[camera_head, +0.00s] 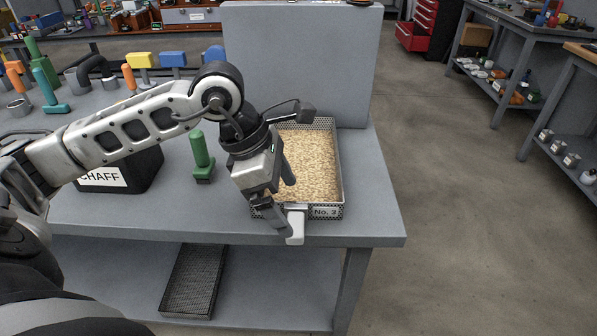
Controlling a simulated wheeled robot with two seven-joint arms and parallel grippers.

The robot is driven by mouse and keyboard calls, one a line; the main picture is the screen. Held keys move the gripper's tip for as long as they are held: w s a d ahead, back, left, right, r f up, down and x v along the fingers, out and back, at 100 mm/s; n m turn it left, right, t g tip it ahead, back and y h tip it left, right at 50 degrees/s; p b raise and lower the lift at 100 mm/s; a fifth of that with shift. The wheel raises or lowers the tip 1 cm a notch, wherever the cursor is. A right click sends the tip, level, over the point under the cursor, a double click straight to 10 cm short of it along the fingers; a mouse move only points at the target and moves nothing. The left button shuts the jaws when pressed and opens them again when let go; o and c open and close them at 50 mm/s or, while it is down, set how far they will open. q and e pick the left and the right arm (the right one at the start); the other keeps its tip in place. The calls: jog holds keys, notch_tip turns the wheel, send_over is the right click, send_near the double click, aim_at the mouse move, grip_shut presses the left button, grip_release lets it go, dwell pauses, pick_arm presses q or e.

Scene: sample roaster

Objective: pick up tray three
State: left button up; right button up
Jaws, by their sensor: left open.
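Tray No. 3 (325,212) is a shallow metal tray with perforated walls and a "No. 3" label on its front wall. It is full of pale tan beans (310,165) and sits near the right end of the grey bench. A light grey handle (296,229) sticks out from its front wall. My left gripper (284,205) is open over the tray's front left corner, with one finger low beside the handle. I cannot tell whether it touches the handle. The wrist hides the tray's left side. My right gripper is out of view.
A black box marked CHAFF (105,180) and a green-handled tool (201,158) stand left of the tray. A grey upright panel (300,60) rises behind it. An empty dark mesh tray (193,283) lies on the lower shelf. Floor right of the bench is clear.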

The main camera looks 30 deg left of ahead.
aim_at(296, 219)
pick_arm(q)
jog(key=x, duration=0.4)
jog(key=shift+s+d+f, duration=0.15)
jog(key=shift+d+f, duration=0.05)
jog(key=shift+f, duration=0.2)
jog(key=shift+d+f, duration=0.1)
jog(key=shift+f, duration=0.3)
jog(key=c, duration=1.4)
jog(key=shift+o, duration=0.2)
jog(key=shift+r, duration=0.1)
